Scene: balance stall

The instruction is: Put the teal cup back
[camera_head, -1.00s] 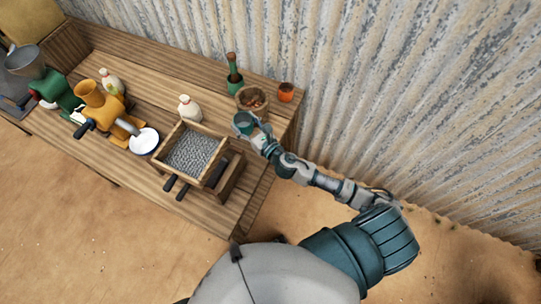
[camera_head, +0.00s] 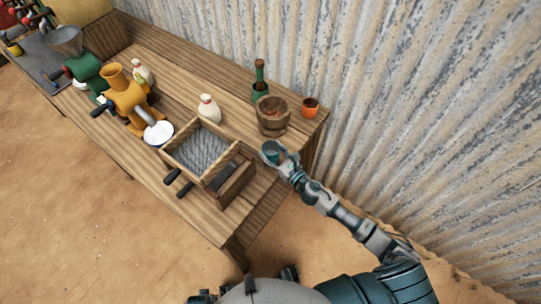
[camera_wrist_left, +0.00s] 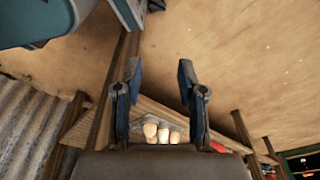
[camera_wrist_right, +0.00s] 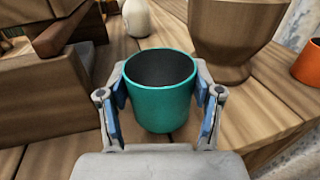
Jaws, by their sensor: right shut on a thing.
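The teal cup (camera_wrist_right: 160,105) is upright between the fingers of my right gripper (camera_wrist_right: 163,112), which is shut on it in the right wrist view. In the head view the cup (camera_head: 271,151) shows at the end of my right arm, near the right end of the wooden table (camera_head: 225,222). I cannot tell whether its base touches the table top. My left gripper (camera_wrist_left: 158,85) is open and empty in the left wrist view, with ground beyond its fingers. The left gripper is not clear in the head view.
A wooden bowl (camera_head: 272,118) stands just behind the cup, with an orange cup (camera_head: 310,108) to its right and a green bottle (camera_head: 259,82) behind. A white jar (camera_head: 208,109) stands behind the tray. A corrugated wall borders the table.

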